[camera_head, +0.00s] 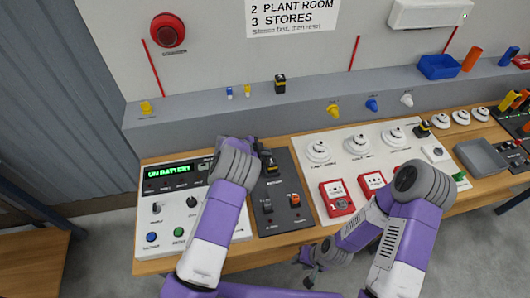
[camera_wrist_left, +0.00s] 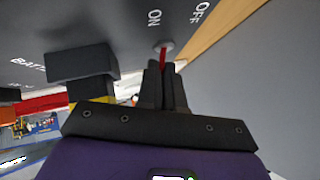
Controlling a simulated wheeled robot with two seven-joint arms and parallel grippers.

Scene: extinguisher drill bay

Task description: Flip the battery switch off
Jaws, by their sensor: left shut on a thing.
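The battery switch (camera_wrist_left: 163,54) shows in the left wrist view as a thin red lever on a round grey base, set in a dark panel between the words ON and OFF. My left gripper (camera_wrist_left: 164,82) is shut on the lever, its fingers hiding most of it. Which word the lever leans to is hard to tell. In the head view my left gripper (camera_head: 258,147) is at the back edge of the dark battery panel (camera_head: 287,178), and the switch is hidden there. My right gripper (camera_head: 310,264) is low in front of the bench, apart from everything; its jaws are unclear.
A black block with a yellow band (camera_head: 270,167) stands on the battery panel beside my left gripper. A white panel with a green display (camera_head: 176,172) is to the left. Red call points (camera_head: 336,198) and white detectors (camera_head: 318,151) are to the right. A grey ledge (camera_head: 220,115) runs behind.

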